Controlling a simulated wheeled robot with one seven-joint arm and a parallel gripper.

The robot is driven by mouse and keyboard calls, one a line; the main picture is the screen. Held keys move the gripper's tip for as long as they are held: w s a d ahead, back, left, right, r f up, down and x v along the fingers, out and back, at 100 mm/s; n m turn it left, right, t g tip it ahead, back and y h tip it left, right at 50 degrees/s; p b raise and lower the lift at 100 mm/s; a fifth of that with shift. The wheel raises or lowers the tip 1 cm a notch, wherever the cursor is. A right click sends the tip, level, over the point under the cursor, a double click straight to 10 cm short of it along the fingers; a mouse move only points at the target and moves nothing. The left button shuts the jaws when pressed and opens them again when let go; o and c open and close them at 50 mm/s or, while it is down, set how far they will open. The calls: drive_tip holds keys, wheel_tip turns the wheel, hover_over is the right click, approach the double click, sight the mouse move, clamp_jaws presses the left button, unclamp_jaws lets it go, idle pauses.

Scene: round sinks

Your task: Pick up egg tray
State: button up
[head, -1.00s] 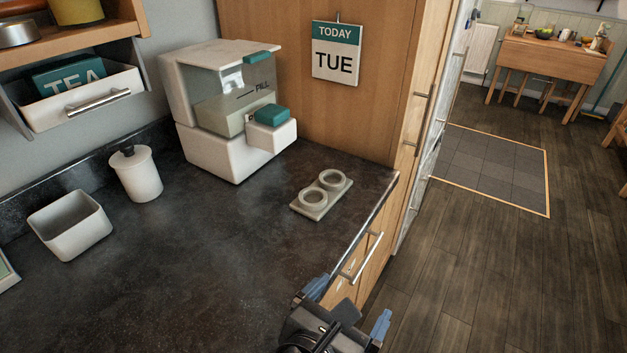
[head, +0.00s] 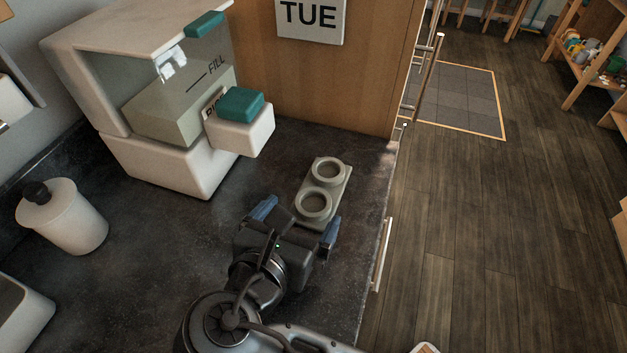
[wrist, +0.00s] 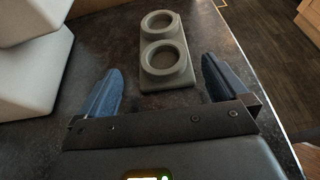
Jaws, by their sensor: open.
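The egg tray (head: 335,190) is a small grey rectangular holder with two round cups, lying flat on the dark counter near its right edge. Both cups look empty. It also shows in the wrist view (wrist: 165,82), ahead of my fingers and roughly centred between them. My gripper (head: 297,222) is open, with its two blue fingers spread apart at the near end of the egg tray. In the wrist view my gripper (wrist: 160,90) has nothing held between its fingers. The near end of the tray is partly hidden by my gripper in the head view.
A white dispenser with teal parts (head: 165,160) stands left of the tray. A white lidded jar (head: 65,220) is at the far left. A wooden panel (head: 345,85) rises behind the tray. The counter drops off at the right, where a drawer handle (head: 381,255) sticks out.

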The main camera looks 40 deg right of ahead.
sight(318, 193)
drive_tip(key=x, duration=0.6)
drive_tip(key=shift+d+r, duration=0.2)
drive_tip(key=shift+d, duration=0.3)
drive_tip(key=shift+c, duration=0.2)
drive_tip(key=c, duration=0.9)
